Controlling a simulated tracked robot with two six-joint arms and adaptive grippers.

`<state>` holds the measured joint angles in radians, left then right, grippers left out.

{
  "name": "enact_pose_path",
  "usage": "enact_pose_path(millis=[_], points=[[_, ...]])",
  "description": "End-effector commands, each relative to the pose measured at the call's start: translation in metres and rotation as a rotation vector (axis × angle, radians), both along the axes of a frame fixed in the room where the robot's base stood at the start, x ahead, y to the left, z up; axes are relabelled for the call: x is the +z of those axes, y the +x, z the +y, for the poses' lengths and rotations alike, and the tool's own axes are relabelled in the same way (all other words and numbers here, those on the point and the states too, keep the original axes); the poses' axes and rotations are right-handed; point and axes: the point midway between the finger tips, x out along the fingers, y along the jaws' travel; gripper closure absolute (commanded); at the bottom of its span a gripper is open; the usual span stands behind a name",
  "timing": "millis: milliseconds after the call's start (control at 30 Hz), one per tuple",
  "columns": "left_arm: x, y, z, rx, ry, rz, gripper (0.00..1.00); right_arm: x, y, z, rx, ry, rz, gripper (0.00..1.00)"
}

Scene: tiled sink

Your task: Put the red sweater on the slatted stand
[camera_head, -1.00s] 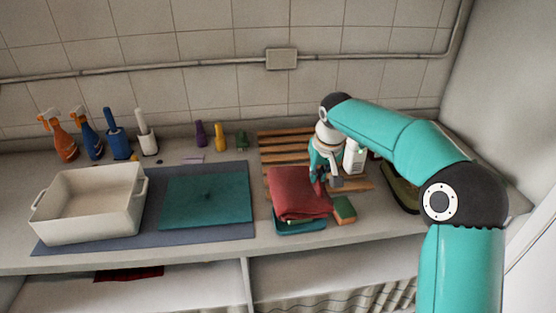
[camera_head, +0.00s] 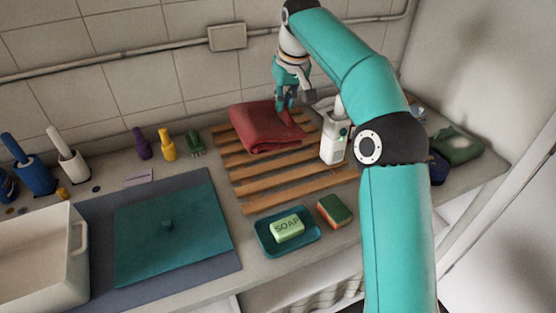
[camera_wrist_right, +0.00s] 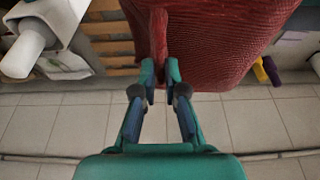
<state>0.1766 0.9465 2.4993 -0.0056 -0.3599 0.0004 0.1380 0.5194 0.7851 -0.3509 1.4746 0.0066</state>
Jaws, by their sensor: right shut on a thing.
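The folded red sweater (camera_head: 262,128) is over the back part of the slatted stand (camera_head: 262,190), a wooden rack lying on the counter. The head view does not settle whether the sweater touches the slats or hangs just above them. My right gripper (camera_head: 287,103) is shut on the sweater's right edge. In the right wrist view, the gripper's fingertips (camera_wrist_right: 160,76) pinch a fold of the sweater (camera_wrist_right: 215,40), and some slats (camera_wrist_right: 108,45) show beside it. The sweater hides the stand's far left part. My left gripper is not in view.
A white dispenser (camera_head: 334,145) stands at the stand's right side, close to my right arm. A soap bar (camera_head: 288,229) in a teal dish (camera_head: 262,242) and a sponge (camera_head: 334,211) lie in front. The front slats are bare. A teal board (camera_head: 170,235) lies left.

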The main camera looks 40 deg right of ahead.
Motion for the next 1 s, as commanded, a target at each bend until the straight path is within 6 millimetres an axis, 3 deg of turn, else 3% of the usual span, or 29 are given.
enact_pose_path(millis=[33, 100, 400, 1000], points=[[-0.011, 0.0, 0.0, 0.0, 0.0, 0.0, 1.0, -0.02, -0.001, 0.0, 0.0, 0.001, 0.004, 1.0], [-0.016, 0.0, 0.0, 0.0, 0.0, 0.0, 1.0, -0.038, -0.001, 0.0, 0.001, 0.001, 0.005, 1.0], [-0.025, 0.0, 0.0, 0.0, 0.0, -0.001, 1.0, -0.107, -0.003, -0.002, -0.005, 0.001, 0.002, 1.0], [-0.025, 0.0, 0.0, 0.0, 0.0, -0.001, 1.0, -0.163, -0.003, -0.004, -0.008, 0.0, -0.001, 1.0]])
